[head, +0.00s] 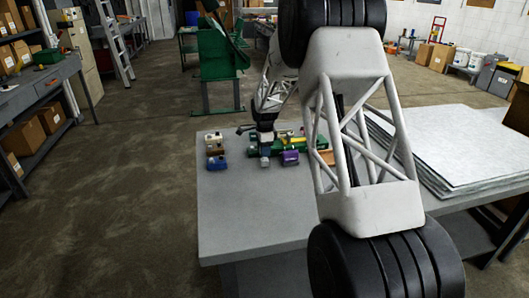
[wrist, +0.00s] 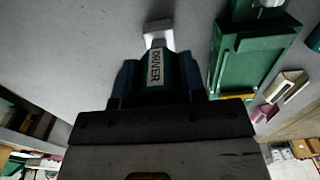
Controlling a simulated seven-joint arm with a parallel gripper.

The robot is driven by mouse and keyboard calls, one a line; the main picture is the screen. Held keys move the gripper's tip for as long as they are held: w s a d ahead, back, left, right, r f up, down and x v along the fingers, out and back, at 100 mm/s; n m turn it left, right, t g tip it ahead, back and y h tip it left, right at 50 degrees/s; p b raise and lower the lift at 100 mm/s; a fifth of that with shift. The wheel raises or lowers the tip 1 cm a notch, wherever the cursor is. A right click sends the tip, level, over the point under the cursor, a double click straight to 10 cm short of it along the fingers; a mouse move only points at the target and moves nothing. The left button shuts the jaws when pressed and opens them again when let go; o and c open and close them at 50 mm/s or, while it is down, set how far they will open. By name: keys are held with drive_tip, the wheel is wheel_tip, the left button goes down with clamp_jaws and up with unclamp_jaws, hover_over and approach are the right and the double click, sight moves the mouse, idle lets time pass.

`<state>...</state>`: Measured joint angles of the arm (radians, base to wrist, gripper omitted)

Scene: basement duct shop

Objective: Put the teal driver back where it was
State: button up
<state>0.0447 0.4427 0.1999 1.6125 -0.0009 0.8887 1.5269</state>
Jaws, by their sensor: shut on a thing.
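The teal driver (wrist: 160,82), with a white label reading DRIVER and a pale grey end piece, is between my gripper's fingers in the wrist view. My gripper (head: 264,147) is shut on it over the grey table in the head view. The driver is too small and covered there to make out well. In the wrist view a green holder (wrist: 243,62) lies just right of the driver, apart from it. I cannot tell whether the driver touches the table.
A purple piece (head: 290,158) is right of my gripper, by the green holder (head: 287,144). Grey sheets (head: 450,145) are stacked at right. The table's front left (head: 250,215) is clear.

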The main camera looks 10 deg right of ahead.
drive_tip(key=shift+f, duration=0.6)
drive_tip(key=shift+f, duration=0.1)
drive_tip(key=o, duration=0.9)
drive_tip(key=shift+o, duration=0.2)
wheel_tip(320, 180, up, 12)
drive_tip(key=shift+r, duration=0.1)
idle(0.4)
